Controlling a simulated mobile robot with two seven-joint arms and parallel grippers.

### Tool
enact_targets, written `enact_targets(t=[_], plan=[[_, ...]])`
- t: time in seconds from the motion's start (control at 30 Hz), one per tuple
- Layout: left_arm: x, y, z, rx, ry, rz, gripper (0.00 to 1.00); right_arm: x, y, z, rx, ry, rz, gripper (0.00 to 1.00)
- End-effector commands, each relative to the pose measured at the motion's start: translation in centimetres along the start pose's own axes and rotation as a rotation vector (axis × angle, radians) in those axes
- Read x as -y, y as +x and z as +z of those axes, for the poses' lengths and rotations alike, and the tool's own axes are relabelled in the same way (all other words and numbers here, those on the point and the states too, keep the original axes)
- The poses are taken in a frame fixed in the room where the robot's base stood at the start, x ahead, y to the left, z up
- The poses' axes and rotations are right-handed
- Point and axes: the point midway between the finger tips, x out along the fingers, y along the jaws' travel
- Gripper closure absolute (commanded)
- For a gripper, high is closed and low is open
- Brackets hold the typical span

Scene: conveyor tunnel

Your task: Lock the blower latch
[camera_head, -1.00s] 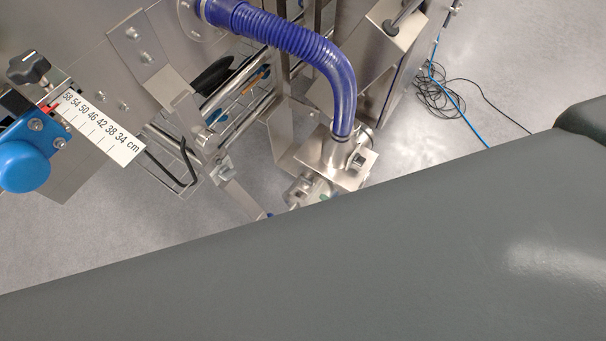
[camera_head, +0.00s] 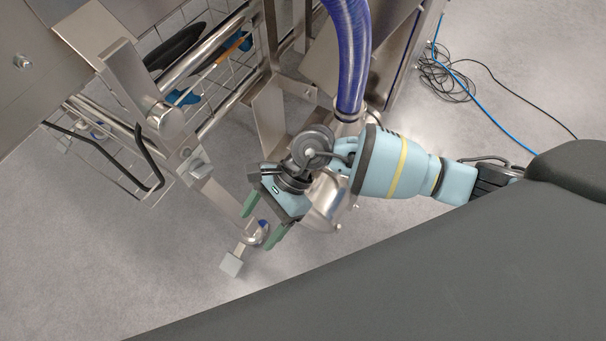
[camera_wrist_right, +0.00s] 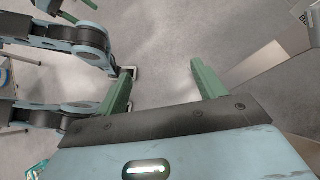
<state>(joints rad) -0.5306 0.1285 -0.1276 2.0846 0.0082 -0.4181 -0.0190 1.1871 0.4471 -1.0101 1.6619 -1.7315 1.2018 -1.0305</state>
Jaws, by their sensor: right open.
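The blower is a steel housing (camera_head: 322,212) at the lower end of a ribbed blue hose (camera_head: 347,60), partly hidden behind my right arm. A small metal piece with a curved loop and a dark blue part (camera_head: 263,232) shows at my right fingertips, with a square metal tab (camera_head: 232,265) below it. I cannot tell for sure if this is the latch. My right gripper (camera_head: 257,226) is open, its green fingers on either side of that piece in the picture; contact is unclear. In the right wrist view the gripper (camera_wrist_right: 160,78) holds nothing, with floor between its fingers.
A slanted steel bracket (camera_head: 215,190) stands just left of my right gripper. A wire rack (camera_head: 110,140) with black handles lies further left. A coiled cable (camera_head: 445,75) is on the floor at the upper right. Open floor shows at the lower left.

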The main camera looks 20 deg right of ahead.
Motion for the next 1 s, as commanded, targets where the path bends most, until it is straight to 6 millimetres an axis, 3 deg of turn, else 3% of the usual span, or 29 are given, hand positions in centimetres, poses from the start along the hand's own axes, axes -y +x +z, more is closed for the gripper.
enact_targets(t=[0.03,0.1,0.2,0.3,0.4,0.57,0.77,1.0], plan=[[0.1,1.5,0.8,0.007,-0.001,0.001,0.42,1.6,-0.3,-3.2,-0.127,-0.081,0.004,0.31],[0.2,2.5,1.0,0.007,0.0,0.001,0.42,3.4,-1.8,-6.7,-0.294,-0.177,0.013,0.31],[0.4,3.8,1.3,0.008,0.001,0.001,0.42,5.6,-4.5,-10.6,-0.501,-0.278,0.033,0.31],[0.6,4.6,1.8,0.015,0.003,0.002,0.42,7.4,-7.1,-13.2,-0.661,-0.337,0.049,0.31],[0.7,5.1,2.1,0.021,0.005,0.002,0.42,8.5,-9.0,-14.6,-0.762,-0.369,0.061,0.31],[0.7,5.2,2.1,0.022,0.006,0.002,0.42,9.0,-10.3,-15.3,-0.821,-0.385,0.069,0.31],[0.7,5.2,1.9,0.018,0.007,0.002,0.42,9.0,-10.2,-15.4,-0.82,-0.384,0.069,0.31],[0.8,5.8,2.4,0.023,0.006,0.002,0.42,9.1,-8.6,-17.0,-0.817,-0.382,0.072,0.31]])
